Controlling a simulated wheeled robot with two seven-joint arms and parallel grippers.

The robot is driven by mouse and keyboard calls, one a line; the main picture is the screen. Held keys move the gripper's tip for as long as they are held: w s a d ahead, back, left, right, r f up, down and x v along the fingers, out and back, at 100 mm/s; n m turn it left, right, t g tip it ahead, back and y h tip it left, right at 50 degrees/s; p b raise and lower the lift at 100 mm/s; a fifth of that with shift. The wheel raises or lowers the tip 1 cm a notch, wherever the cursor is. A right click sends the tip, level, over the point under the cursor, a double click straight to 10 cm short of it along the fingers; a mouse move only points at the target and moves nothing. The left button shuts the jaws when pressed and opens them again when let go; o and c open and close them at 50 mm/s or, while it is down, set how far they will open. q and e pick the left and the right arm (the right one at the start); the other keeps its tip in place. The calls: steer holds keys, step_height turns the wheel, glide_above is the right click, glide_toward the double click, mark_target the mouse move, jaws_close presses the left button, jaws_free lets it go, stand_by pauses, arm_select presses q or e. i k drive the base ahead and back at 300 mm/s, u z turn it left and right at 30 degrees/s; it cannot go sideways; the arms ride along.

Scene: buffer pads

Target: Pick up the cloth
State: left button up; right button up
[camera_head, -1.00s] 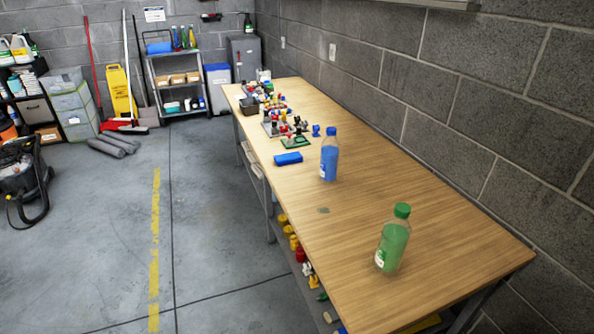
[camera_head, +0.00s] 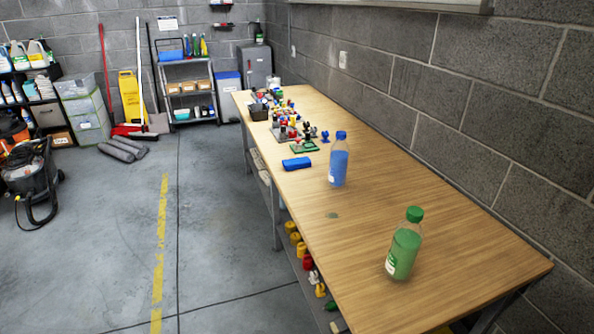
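A blue folded item (camera_head: 297,163), which looks like the cloth, lies on the wooden table (camera_head: 440,230) near its left edge. It is left of a bottle of blue liquid (camera_head: 338,165). A small dark greenish spot (camera_head: 332,215) marks the tabletop in front of that bottle. Neither of my grippers is in view, and nothing is touching the blue item.
A bottle of green liquid (camera_head: 404,247) stands near the table's front. Toy blocks (camera_head: 285,120) and a dark bin (camera_head: 258,112) crowd the far end. A block wall borders the right. Open floor (camera_head: 90,240) lies left; a vacuum (camera_head: 32,178) stands at far left.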

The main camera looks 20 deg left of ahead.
mark_target(303, 162)
steer(key=u, duration=1.7)
steer(key=i, duration=3.3)
steer(key=z, duration=3.65)
